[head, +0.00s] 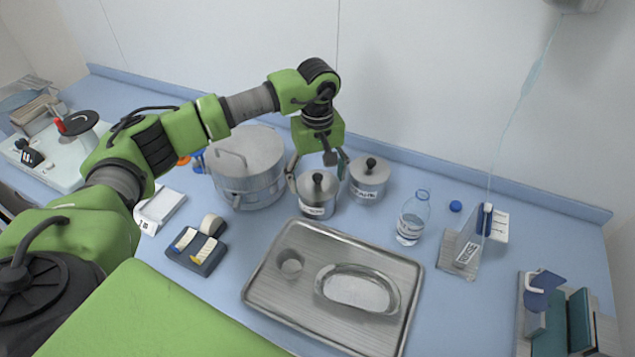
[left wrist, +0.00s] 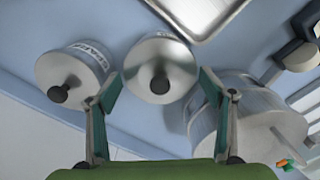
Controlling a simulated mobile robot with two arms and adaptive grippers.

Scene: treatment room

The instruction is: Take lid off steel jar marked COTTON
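Two lidded steel jars with black knobs stand side by side. My left gripper (head: 317,172) reaches down over the nearer steel jar (head: 317,207), its fingers apart on either side of the lid (head: 310,184). In the left wrist view, this jar (left wrist: 160,55) lies between the open fingertips (left wrist: 162,76), with its lid on. The other steel jar (head: 368,190) stands just right of it, also lidded; it shows at left in the wrist view (left wrist: 88,58). Both labels are too blurred to read surely, so I cannot tell which says COTTON. My right gripper is out of view.
A large steel drum (head: 248,180) stands close left of the jars. A steel tray (head: 262,298) with a cup and dish lies in front. A water bottle (head: 412,218) stands to the right. The wall is close behind the jars.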

